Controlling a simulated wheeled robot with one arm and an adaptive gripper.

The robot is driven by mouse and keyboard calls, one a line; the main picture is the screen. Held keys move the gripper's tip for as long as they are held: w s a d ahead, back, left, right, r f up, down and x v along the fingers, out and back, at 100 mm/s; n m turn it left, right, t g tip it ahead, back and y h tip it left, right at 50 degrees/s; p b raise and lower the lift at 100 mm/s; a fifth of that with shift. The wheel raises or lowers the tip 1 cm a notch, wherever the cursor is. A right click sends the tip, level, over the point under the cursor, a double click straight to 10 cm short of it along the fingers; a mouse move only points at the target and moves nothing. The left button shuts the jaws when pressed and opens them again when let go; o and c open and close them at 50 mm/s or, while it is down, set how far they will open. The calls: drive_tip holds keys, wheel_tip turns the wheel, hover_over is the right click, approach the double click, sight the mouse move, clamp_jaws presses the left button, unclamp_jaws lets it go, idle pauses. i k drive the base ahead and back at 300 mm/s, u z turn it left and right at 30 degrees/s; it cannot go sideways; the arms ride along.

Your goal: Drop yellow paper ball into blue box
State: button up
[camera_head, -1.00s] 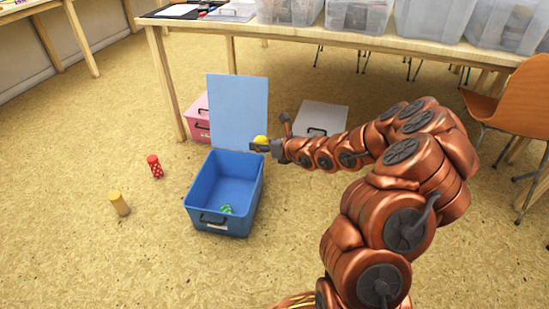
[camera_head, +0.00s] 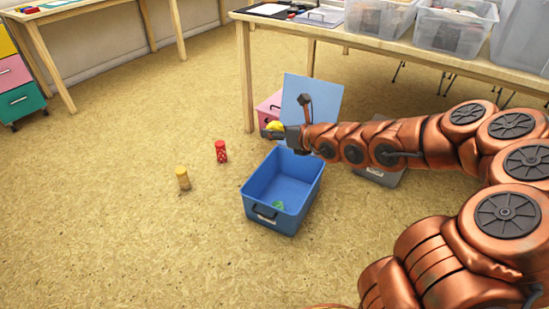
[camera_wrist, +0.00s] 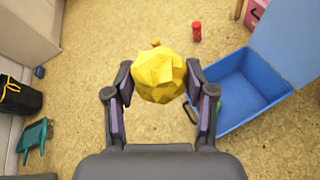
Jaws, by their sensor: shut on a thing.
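The yellow paper ball (camera_wrist: 159,76) is crumpled and sits between the two fingers of my gripper (camera_wrist: 160,92), which is shut on it. In the head view the ball (camera_head: 275,126) shows at the tip of my gripper (camera_head: 283,130), near the back left corner of the blue box. The blue box (camera_head: 262,211) stands open on the floor, its lid (camera_head: 313,98) raised at the back. A small green thing (camera_head: 279,205) lies inside it. In the wrist view the blue box (camera_wrist: 262,112) is to the right of the ball, so the ball appears beside the opening.
A red can-like object (camera_head: 221,151) and a yellow one (camera_head: 183,178) stand on the floor left of the box. A pink box (camera_head: 268,108) and a grey box (camera_head: 379,176) are behind and beside it. A table (camera_head: 243,75) stands at the back.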

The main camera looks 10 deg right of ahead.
sight(283, 194)
drive_tip(key=u, duration=1.25)
drive_tip(key=i, duration=1.85)
drive_tip(key=z, duration=2.1)
